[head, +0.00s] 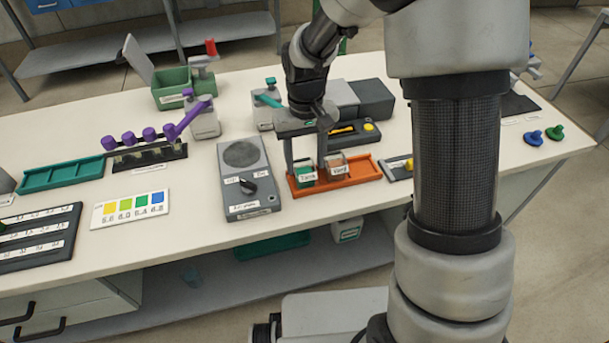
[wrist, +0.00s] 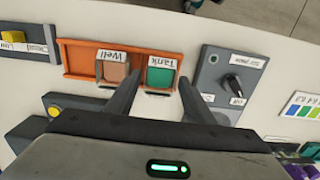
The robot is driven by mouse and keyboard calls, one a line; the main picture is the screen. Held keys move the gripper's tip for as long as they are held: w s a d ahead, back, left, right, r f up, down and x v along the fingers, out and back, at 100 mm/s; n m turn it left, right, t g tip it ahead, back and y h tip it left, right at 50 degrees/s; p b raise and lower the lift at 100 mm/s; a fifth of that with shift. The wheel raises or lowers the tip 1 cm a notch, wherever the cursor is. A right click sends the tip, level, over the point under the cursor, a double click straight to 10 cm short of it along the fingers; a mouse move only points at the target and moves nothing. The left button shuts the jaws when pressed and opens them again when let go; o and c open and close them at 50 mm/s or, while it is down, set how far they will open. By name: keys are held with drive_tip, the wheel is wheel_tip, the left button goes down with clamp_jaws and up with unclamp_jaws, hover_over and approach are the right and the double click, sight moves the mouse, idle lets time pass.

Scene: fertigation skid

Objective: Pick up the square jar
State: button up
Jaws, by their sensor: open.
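Two small square jars stand in an orange tray (head: 365,170). The teal jar labelled "Tank" (wrist: 160,76) is also in the head view (head: 304,174). The brownish, clear-looking jar labelled "Well" (wrist: 113,66) stands beside it, at right in the head view (head: 338,166). My gripper (head: 306,168) is open and points down over the tray. In the wrist view its fingertips (wrist: 160,84) lie on either side of the Tank jar, with one finger at the gap between the jars. I cannot tell whether either finger touches a jar.
A grey stirrer-like box with a black knob (head: 246,182) stands left of the tray. A grey device with a yellow button (head: 368,127) stands behind. A colour card (head: 131,209) and a green tray (head: 62,174) lie further left. The bench front is mostly clear.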

drive_tip(key=f+b, duration=0.1)
drive_tip(key=f, duration=0.4)
drive_tip(key=shift+w, duration=0.2)
drive_tip(key=c, duration=0.9)
